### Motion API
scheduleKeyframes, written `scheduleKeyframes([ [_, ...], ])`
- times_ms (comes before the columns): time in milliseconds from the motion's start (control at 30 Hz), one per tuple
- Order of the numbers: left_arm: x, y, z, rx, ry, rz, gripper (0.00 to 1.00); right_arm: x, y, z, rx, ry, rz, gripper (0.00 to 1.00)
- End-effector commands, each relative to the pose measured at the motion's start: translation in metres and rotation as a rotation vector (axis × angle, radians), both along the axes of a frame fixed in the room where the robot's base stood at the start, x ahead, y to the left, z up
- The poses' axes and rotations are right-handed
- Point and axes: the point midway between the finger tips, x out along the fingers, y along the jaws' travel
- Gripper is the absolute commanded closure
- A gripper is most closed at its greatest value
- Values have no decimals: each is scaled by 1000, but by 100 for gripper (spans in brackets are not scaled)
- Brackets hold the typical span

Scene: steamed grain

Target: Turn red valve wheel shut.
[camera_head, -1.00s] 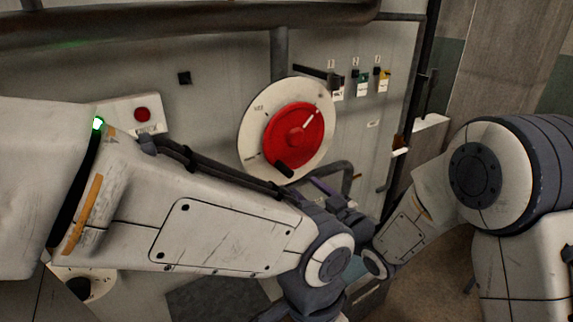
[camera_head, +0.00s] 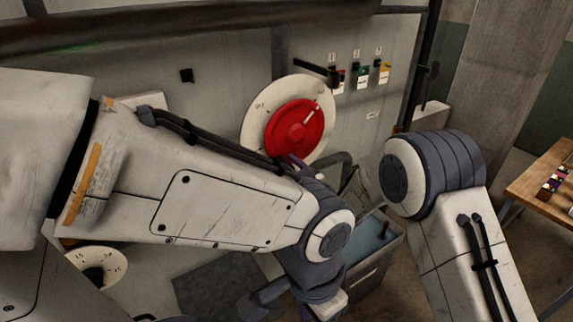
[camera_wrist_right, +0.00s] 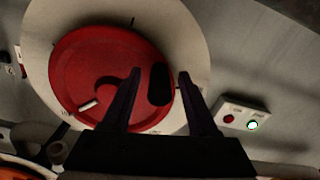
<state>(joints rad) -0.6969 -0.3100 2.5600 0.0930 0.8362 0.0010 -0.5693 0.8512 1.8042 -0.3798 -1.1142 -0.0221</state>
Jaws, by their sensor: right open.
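The red valve wheel (camera_head: 295,130) sits on a round off-white dial plate (camera_head: 258,108) on the wall panel. In the right wrist view the wheel (camera_wrist_right: 85,65) fills the upper left, with a pale pointer mark and a black handle knob (camera_wrist_right: 158,85). My right gripper (camera_wrist_right: 159,76) is open, one dark finger on each side of the knob; I cannot tell whether either touches it. In the head view my right gripper (camera_head: 293,162) shows only as dark fingers at the wheel's lower edge, largely hidden by my left arm, which also hides the knob. My left gripper is not clearly visible.
A button box (camera_wrist_right: 240,118) with a red button and a lit green one shows in the right wrist view. Small levers with tags (camera_head: 362,76) are right of the wheel. A bin (camera_head: 375,245) stands below, and a wooden table (camera_head: 545,185) is at far right.

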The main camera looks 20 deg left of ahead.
Motion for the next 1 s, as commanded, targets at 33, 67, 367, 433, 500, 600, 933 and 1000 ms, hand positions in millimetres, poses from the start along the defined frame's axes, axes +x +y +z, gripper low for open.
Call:
scheduleKeyframes([
  [33,0,0,0,0,0,0,50,0,0,0,0,0,0,40],
  [67,0,0,0,0,0,0,50,0,0,0,0,0,0,48],
  [367,0,0,0,0,0,0,50,0,0,0,0,0,0,100],
  [433,0,0,0,0,0,0,50,0,-1,0,0,0,0,100],
  [500,0,0,0,0,0,0,50,0,-1,0,0,0,0,100],
  [600,0,0,0,0,0,0,50,0,-1,0,0,0,0,100],
  [933,0,0,0,0,0,0,50,0,-1,0,0,0,0,100],
  [1000,0,0,0,0,0,0,50,0,-1,0,0,0,0,100],
])
